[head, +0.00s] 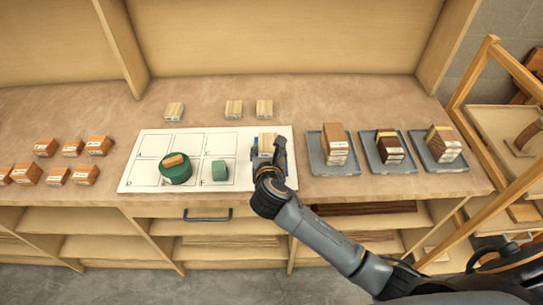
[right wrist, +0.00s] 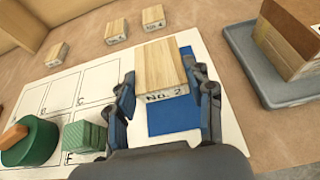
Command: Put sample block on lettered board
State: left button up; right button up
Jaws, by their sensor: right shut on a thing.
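The white lettered board (head: 138,178) lies flat on the bench, marked into outlined cells. My right gripper (head: 270,158) is over its right end, shut on a pale wooden block (head: 266,140) labelled "No. 2". In the right wrist view, the block (right wrist: 161,66) sits between the two fingers of my gripper (right wrist: 166,88), over a blue rectangle (right wrist: 190,122) on the board (right wrist: 230,130). I cannot tell whether the block touches the board. A green round object (head: 176,174) with an orange-brown piece on top and a green block (head: 219,171) stand on the board. My left gripper is not in view.
Three pale blocks (head: 234,109) stand behind the board. Several orange-brown blocks (head: 72,148) are at the left. Three grey trays (head: 313,150) holding stacked pieces stand at the right. A wooden rack (head: 470,75) is beyond the bench's right end.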

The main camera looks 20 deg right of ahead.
jog(key=shift+w+d+f, duration=0.35)
jog(key=shift+w+f, duration=0.1)
jog(key=shift+f, duration=0.25)
jog(key=f, duration=0.3)
jog(key=shift+w+d, duration=0.2)
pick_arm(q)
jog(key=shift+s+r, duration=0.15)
pick_arm(e)
jog(key=shift+f, duration=0.35)
jog(key=shift+f, duration=0.1)
jog(key=o, duration=1.2)
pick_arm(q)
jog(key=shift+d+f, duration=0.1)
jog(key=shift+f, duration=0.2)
pick_arm(e)
jog(key=v, duration=1.2)
